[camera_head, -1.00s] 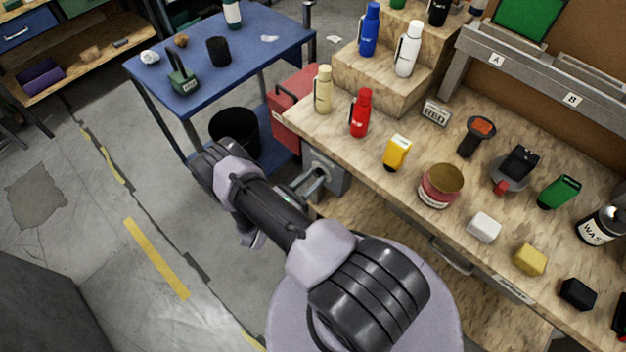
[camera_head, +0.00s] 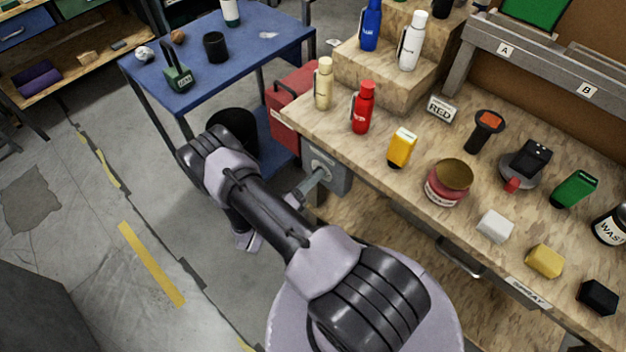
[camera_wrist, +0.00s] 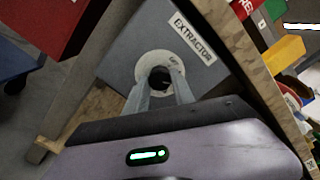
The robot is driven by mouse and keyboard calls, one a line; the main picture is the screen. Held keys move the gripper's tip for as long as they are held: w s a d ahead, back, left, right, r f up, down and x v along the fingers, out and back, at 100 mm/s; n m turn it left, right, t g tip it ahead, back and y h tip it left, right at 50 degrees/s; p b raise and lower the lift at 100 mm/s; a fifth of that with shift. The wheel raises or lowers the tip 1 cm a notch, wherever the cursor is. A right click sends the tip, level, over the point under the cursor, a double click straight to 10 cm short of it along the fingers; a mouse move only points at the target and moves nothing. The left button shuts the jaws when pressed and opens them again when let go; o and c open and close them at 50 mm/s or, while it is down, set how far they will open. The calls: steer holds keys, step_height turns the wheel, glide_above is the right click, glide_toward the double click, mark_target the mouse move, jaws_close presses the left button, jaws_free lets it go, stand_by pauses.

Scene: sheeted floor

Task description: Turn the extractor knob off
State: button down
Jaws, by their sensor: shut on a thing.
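The extractor box (camera_head: 336,167) is a grey box at the left end of the workbench, below its top. In the wrist view its face (camera_wrist: 140,42) carries a white "EXTRACTOR" label (camera_wrist: 192,38) and a pale round dial (camera_wrist: 146,66). The dark knob (camera_wrist: 159,77) sits at the dial's centre. My gripper (camera_wrist: 160,88) has a fingertip on each side of the knob and is shut on it. In the head view my gripper (camera_head: 318,178) reaches the box's front. The fingers partly hide the knob, and its setting is unreadable.
The wooden workbench (camera_head: 375,178) holds bottles, a jar (camera_head: 449,183) and small blocks. A blue table (camera_head: 250,50) and a black bin (camera_head: 233,131) are to the left.

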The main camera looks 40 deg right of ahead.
steer(key=n+b, duration=0.1)
steer(key=n, duration=1)
steer(key=shift+n+b, duration=0.3)
steer(key=shift+n, duration=0.2)
stand_by(0.3)
steer(key=c, duration=1.1)
jaws_free()
steer(key=shift+o, duration=0.2)
steer(key=s+a+p, duration=0.1)
steer(key=a+p, duration=0.2)
steer(key=a, duration=1.4)
steer(key=shift+s+a, duration=0.2)
steer(key=shift+s, duration=0.05)
